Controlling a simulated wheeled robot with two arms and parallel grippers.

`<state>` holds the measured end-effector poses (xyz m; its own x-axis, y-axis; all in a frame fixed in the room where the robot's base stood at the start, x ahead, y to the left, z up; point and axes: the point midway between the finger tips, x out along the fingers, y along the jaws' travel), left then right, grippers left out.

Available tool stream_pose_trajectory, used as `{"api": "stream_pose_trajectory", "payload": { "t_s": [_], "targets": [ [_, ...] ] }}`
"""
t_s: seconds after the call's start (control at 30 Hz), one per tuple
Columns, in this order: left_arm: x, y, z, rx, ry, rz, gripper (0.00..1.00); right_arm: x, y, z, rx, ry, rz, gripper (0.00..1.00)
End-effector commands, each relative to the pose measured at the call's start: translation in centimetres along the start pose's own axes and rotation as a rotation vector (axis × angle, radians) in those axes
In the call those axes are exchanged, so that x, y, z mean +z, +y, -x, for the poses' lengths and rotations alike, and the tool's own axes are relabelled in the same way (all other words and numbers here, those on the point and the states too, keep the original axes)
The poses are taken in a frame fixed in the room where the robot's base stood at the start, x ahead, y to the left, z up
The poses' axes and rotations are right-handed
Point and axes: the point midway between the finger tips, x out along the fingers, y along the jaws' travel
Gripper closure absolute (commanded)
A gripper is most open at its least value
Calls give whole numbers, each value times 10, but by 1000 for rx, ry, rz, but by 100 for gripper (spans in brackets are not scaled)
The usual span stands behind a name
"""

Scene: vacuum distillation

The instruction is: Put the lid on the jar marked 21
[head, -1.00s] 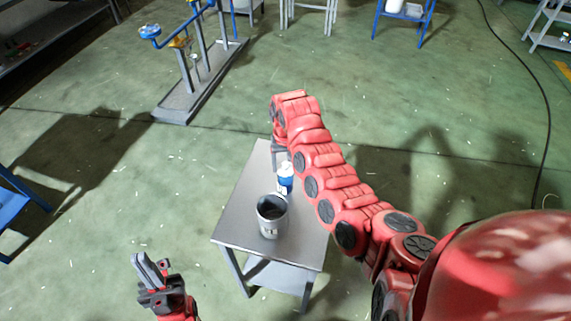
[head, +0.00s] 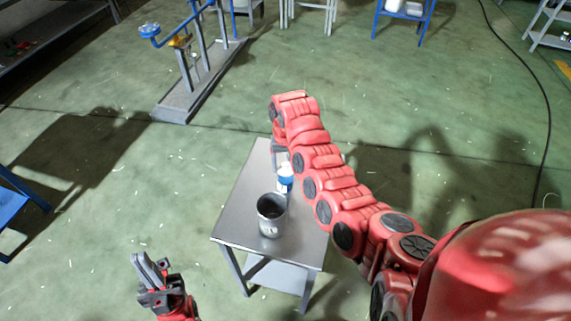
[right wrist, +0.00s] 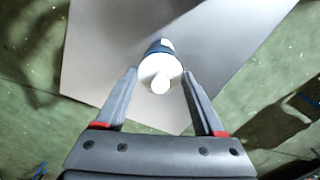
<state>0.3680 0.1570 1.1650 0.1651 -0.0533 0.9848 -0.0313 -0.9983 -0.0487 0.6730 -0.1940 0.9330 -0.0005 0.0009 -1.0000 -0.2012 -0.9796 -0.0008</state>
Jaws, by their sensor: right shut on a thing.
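A grey open-topped jar (head: 271,217) stands upright on the small metal table (head: 240,215) in the head view. A pale label shows on its side, but its number is too small to read.
The tabletop has bare room left of the jar. A grey stand with a blue handwheel (head: 150,31) is on the floor at the back left. A blue frame (head: 15,195) is at the left edge. A black cable (head: 547,100) lies at the right.

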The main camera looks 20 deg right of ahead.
Motion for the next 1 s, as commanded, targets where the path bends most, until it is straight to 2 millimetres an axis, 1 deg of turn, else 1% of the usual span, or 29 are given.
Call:
{"api": "stream_pose_trajectory", "payload": {
  "t_s": [0.1,0.47,0.5,0.57,0.6,0.63,1.0],
  "targets": [
    [0,0,2,0,0,0,100,0,0,-2,0,0,0,82],
    [0,0,2,0,0,0,100,0,0,-2,0,0,0,82],
    [0,0,2,0,0,0,100,0,0,-2,0,0,0,22],
    [0,0,2,0,0,0,100,0,0,-2,0,0,0,11],
    [0,0,2,0,0,0,100,0,0,-2,0,0,0,4],
    [0,0,2,0,0,0,100,0,0,-2,0,0,0,0],
    [0,0,2,0,0,0,100,0,0,-1,0,1,0,0]
  ]
}}
